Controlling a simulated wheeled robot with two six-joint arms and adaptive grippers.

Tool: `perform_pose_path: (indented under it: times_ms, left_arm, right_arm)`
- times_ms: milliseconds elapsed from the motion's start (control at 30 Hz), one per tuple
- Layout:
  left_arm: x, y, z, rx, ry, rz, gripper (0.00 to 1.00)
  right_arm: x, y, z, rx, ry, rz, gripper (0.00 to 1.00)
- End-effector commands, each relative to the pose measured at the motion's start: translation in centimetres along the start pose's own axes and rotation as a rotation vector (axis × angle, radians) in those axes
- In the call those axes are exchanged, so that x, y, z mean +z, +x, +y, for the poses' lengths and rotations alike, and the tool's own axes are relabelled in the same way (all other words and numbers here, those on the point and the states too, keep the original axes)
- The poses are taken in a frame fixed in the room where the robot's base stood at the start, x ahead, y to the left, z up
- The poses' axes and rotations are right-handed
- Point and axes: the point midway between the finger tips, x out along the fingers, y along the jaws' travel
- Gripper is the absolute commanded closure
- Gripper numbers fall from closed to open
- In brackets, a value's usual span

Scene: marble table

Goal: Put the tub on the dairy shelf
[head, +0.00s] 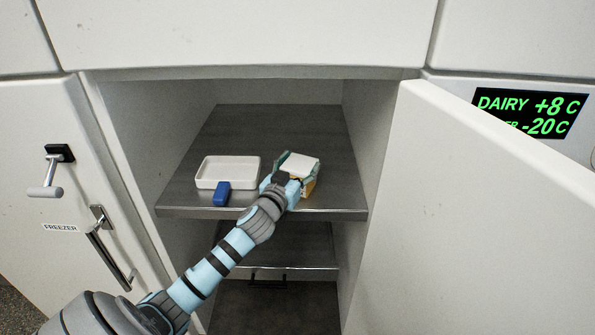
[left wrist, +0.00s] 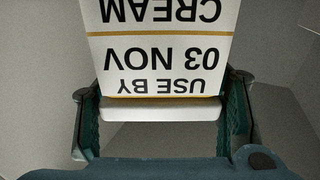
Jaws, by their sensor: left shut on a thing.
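My left gripper (head: 289,170) reaches into the open cabinet and is shut on the tub (head: 301,163). The tub has a white top and a yellowish side. In the left wrist view the tub (left wrist: 160,48) sits between both fingers, and its label reads upside down "CREAM", "USE BY 03 NOV". The tub is over the front right part of the grey upper shelf (head: 270,125); I cannot tell whether it touches the shelf. No label shows on this shelf. My right gripper is not in view.
A white tray (head: 203,184) stands on the upper shelf left of the tub, with a blue block (head: 222,194) at its front. The shelf's back is clear. A lower shelf (head: 290,240) is below. An open door (head: 470,220) stands right, the freezer door (head: 75,170) left. A sign (head: 530,110) reads "DAIRY +8 C".

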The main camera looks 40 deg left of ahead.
Motion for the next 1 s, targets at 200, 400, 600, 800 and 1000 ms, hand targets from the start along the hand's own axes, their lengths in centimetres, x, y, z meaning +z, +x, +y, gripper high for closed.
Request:
perform_pose_path:
  times_ms: [200,400,600,800,1000]
  left_arm:
    - [0.0,0.0,0.0,0.000,0.000,-0.002,0.78]
    - [0.0,0.0,0.0,0.000,0.000,-0.003,0.18]
    - [0.0,0.0,0.0,0.000,0.000,-0.003,0.18]
    - [0.0,-0.9,0.0,0.001,0.004,-0.003,0.18]
    - [0.1,-5.2,0.0,0.002,0.006,-0.006,0.18]
  right_arm:
    - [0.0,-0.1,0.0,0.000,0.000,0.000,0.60]
    - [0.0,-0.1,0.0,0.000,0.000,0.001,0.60]
    - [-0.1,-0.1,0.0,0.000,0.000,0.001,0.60]
    - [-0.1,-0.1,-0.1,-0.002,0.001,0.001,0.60]
    - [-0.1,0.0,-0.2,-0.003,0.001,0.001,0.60]
